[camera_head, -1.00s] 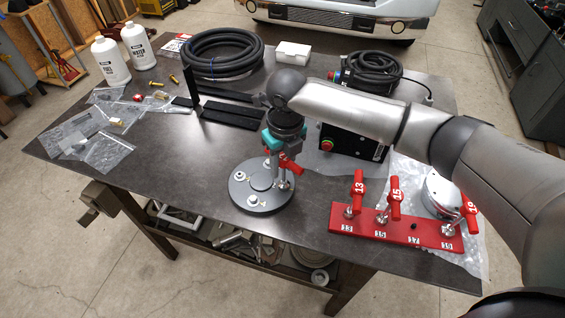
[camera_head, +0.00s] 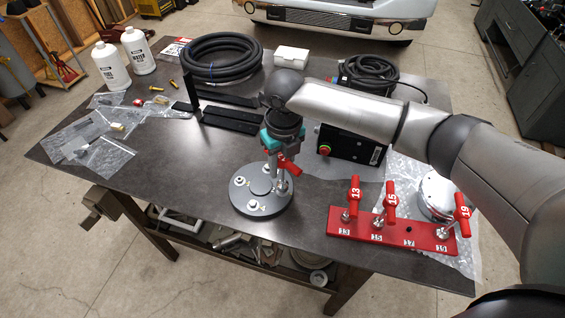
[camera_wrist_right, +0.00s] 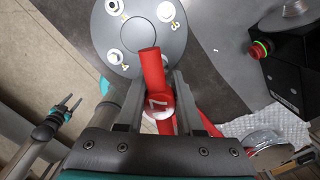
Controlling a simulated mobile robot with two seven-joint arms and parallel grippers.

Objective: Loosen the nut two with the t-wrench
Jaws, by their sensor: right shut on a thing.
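A grey round plate (camera_head: 249,205) with several nuts stands on the table; numbers 3 and 4 show beside nuts on the plate in the right wrist view (camera_wrist_right: 140,42). My right gripper (camera_head: 277,168) points down over the plate's right side. It is shut on the red-handled t-wrench (camera_head: 290,168), marked 17 in the right wrist view (camera_wrist_right: 153,72). The wrench stands roughly upright at the plate's right-hand nut; the nut under it is hidden, so I cannot tell its number or the seating. My left gripper (camera_wrist_right: 70,103) is open and empty at the left of the right wrist view.
A red rack (camera_head: 390,231) holds t-wrenches 13, 15 and 19, with slot 17 empty. A black box with a red button (camera_head: 352,145) stands behind my right gripper. Plastic bags (camera_head: 75,140), black brackets (camera_head: 232,118) and a coiled hose (camera_head: 222,57) lie farther left and back.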

